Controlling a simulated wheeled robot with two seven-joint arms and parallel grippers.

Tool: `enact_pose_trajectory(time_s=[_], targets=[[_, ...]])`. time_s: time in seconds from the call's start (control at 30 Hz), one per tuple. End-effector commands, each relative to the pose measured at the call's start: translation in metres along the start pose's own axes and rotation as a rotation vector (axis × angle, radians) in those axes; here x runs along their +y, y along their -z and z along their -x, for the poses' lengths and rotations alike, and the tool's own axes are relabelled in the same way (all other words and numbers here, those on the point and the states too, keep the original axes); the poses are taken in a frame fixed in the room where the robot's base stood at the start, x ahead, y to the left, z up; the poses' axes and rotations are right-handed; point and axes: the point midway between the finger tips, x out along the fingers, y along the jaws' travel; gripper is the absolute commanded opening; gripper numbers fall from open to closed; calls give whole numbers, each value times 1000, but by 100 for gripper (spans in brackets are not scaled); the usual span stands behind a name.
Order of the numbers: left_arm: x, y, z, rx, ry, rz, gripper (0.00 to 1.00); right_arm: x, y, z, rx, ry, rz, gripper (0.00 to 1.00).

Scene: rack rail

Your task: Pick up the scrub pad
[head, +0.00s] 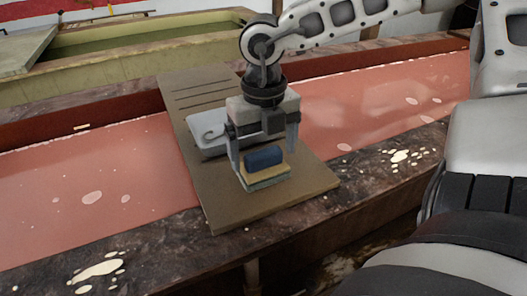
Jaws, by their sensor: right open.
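The scrub pad (266,178) is a yellow-tan block with a greenish layer below, lying near the front end of a brown board. A dark blue piece (263,158) sits on top of it. My right gripper (264,163) points down over the pad, with one finger on each side of the blue piece. The fingers are open, and I cannot tell whether they touch it. My left gripper is not in view.
The brown board (225,213) lies across a trough of reddish liquid (95,190) with pale patches. A grey tray (207,133) sits on the board behind the gripper. A stained dark ledge (150,248) runs along the front. A greenish basin (130,38) stands behind.

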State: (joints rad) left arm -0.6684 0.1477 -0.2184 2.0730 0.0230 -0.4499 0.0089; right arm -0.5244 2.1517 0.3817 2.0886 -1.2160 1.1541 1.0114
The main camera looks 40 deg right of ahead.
Motion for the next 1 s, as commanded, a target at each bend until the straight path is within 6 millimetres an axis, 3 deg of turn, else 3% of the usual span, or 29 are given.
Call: enact_pose_trajectory(time_s=[0.1,0.37,0.53,1.0], targets=[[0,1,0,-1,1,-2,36,0,1,-11,1,0,1,91],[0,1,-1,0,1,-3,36,0,0,-12,-2,-1,1,88],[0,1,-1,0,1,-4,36,0,0,-12,-1,0,1,41],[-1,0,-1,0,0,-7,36,0,-1,-2,-5,0,0,41]])
